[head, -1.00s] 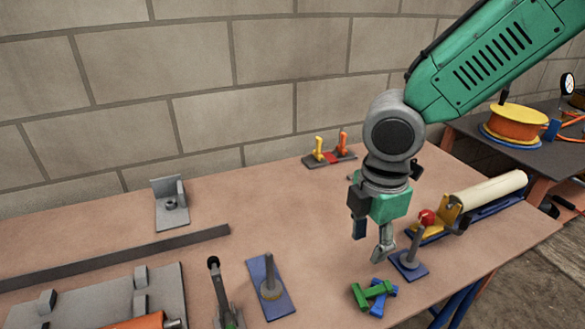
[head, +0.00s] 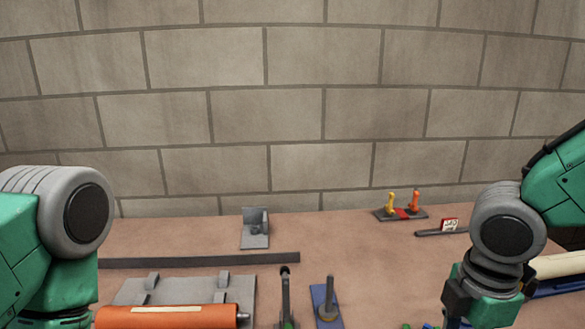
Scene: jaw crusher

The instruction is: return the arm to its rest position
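My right arm comes in from the right edge in the head view. Its gripper body (head: 488,300) hangs over the right part of the table (head: 385,265), and its fingers are cut off by the bottom edge. My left arm shows at the left edge, with its grey joint and green links. The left gripper itself is out of the picture. I cannot see anything held by either gripper.
An orange roller (head: 165,317) lies on a grey plate (head: 195,288) near my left arm. A dark bar (head: 200,261), a grey bracket (head: 255,232), a black-topped lever (head: 286,295) and a blue plate with a post (head: 326,303) stand mid-table. Yellow and orange levers (head: 402,206) stand at the back.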

